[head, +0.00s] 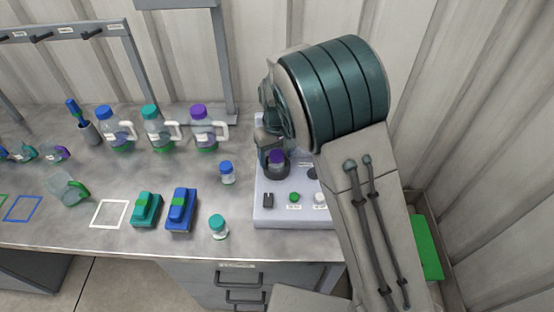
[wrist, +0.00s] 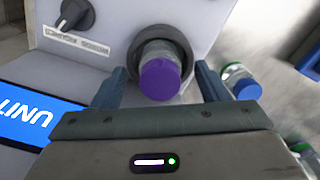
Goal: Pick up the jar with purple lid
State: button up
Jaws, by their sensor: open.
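The jar with purple lid (head: 277,158) stands in a dark round holder on the pale machine. In the wrist view the jar (wrist: 160,78) shows its purple lid toward the camera, with the dark ring of the holder around its far end. My gripper (wrist: 158,86) is open, with one finger on each side of the jar and gaps visible between the fingers and the lid. In the head view my arm hides most of my gripper (head: 267,146), which is over the holder.
The pale machine (head: 266,217) has a knob and buttons. A blue-lidded jar (head: 227,173) and a teal-lidded jar (head: 218,227) stand left of it. Jugs, including a purple-capped one (head: 204,128), stand behind. A corrugated wall is close on the right.

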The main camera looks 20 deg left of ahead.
jog(key=c, duration=1.1)
